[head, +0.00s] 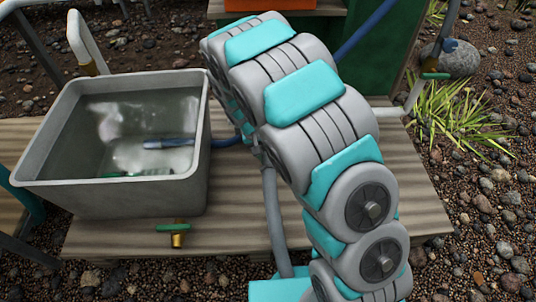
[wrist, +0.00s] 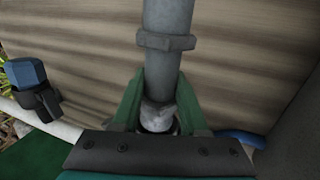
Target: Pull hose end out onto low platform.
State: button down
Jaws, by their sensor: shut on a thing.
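My gripper (wrist: 158,108) has its green fingers shut on the end of a grey hose (wrist: 166,75). The hose has a raised collar and runs away from the fingers over the wooden boards. In the head view my arm hides the gripper. A grey hose-like length (head: 272,215) shows there beside my arm, running down over the low wooden platform (head: 232,235) to its front edge. I cannot tell how much of it touches the boards.
A grey tub (head: 195,170) of water stands on the platform at left, with a blue hose (head: 160,144) inside. A green-handled brass tap (head: 178,232) is in front. A grassy tuft (head: 455,115) and gravel lie at right. A blue-capped fitting (wrist: 30,80) shows in the wrist view.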

aim_at(268, 161)
jog(key=shift+s, duration=1.65)
jog(key=shift+r, duration=0.1)
jog(key=shift+r+p, duration=0.4)
jog(key=shift+r, duration=2.05)
